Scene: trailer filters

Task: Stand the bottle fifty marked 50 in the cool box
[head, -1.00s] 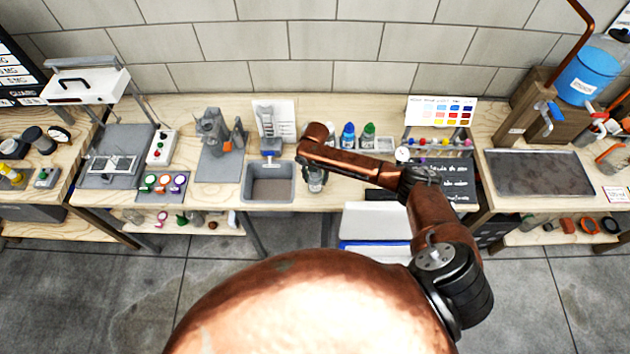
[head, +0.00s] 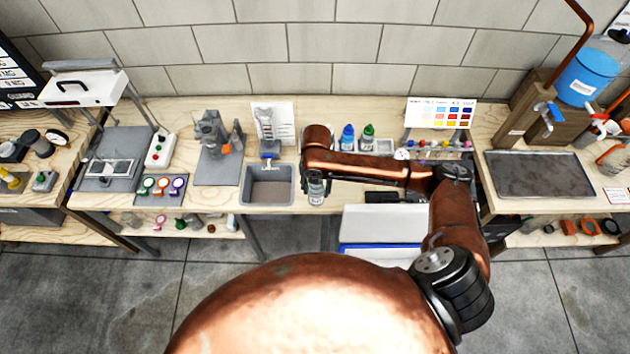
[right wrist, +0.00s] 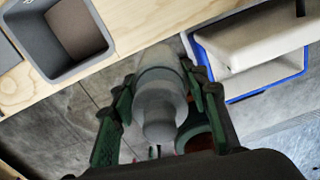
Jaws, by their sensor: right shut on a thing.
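My right gripper (right wrist: 162,88) is shut on a grey, translucent bottle with a pale cap (right wrist: 160,105). In the head view the bottle (head: 316,192) hangs below my right gripper (head: 316,177), near the front edge of the bench, right of the sink. No mark on it can be read. The white cool box with a blue rim (head: 382,249) stands low in front of the bench, to the right of the bottle. The right wrist view shows its blue rim (right wrist: 238,99) and pale inside; its lid looks raised. The bottle is apart from it. My left gripper is out of view.
A grey sink (head: 268,198) is set in the bench left of the bottle. Blue-capped (head: 347,137) and green-capped (head: 367,137) bottles stand behind my right forearm. A colour chart (head: 440,112) and a dark metal tray (head: 541,174) are farther right.

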